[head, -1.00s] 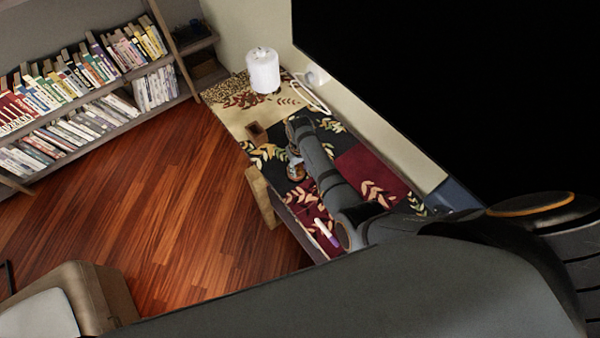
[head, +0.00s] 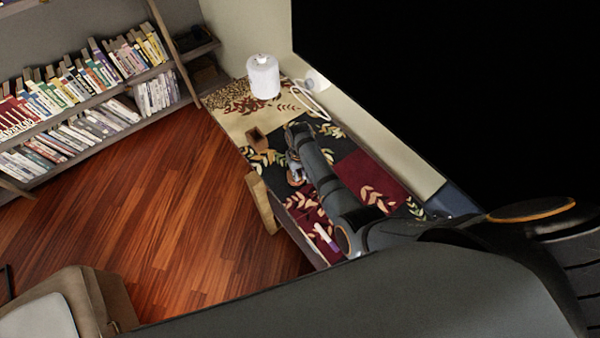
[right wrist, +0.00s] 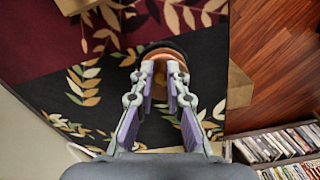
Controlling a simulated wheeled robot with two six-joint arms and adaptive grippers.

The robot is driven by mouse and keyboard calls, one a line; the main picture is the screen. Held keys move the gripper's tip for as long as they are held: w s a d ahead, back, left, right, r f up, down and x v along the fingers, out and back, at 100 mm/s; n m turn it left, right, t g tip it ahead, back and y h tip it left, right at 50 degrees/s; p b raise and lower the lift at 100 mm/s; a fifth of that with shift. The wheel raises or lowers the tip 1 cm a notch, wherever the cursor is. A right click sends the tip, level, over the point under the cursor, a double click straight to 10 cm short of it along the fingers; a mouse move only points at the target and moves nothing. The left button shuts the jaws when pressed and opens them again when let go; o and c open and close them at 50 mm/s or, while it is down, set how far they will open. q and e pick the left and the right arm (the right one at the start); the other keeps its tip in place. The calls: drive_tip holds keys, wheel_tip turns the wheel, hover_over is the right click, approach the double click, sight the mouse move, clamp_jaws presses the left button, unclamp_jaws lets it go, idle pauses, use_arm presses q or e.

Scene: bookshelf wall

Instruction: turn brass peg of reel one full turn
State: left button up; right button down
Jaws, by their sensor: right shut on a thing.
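The reel (right wrist: 163,52) shows in the right wrist view as a round orange-brown thing with a dark rim, on the patterned cloth. My right gripper (right wrist: 161,80) is over it, with its fingertips closed in at the reel's near side. The brass peg itself is hidden between the fingertips, and I cannot make out its angle. In the head view my right gripper (head: 295,170) reaches down to the cloth at the table's left side, and the reel is mostly covered by it.
Bookshelves (head: 70,110) stand at the left.

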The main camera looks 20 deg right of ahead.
sight(291, 175)
drive_tip(key=shift+a+r+m+p, duration=0.1)
drive_tip(key=shift+m+p, duration=0.2)
drive_tip(key=shift+m, duration=0.3)
drive_tip(key=shift+a+r+m+p, duration=0.1)
drive_tip(key=shift+m+p, duration=0.15)
drive_tip(key=shift+m, duration=0.35)
drive_tip(key=m, duration=0.1)
drive_tip(key=m+p, duration=0.1)
drive_tip(key=shift+a+f+m, duration=0.1)
drive_tip(key=shift+a+m, duration=0.15)
drive_tip(key=shift+m, duration=0.05)
drive_tip(key=m, duration=0.2)
drive_tip(key=a+m, duration=0.1)
drive_tip(key=m, duration=0.2)
drive_tip(key=shift+w+m+p, duration=0.15)
drive_tip(key=shift+m+p, duration=0.15)
drive_tip(key=m, duration=0.2)
drive_tip(key=shift+w+a+f+m, duration=0.1)
drive_tip(key=shift+w+a+m, duration=0.1)
drive_tip(key=shift+m, duration=0.1)
drive_tip(key=m, duration=0.3)
drive_tip(key=shift+w+a+m, duration=0.15)
drive_tip(key=shift+w+m, duration=0.1)
drive_tip(key=shift+m, duration=0.05)
drive_tip(key=m, duration=0.3)
drive_tip(key=w+m+b, duration=0.1)
drive_tip(key=m, duration=0.2)
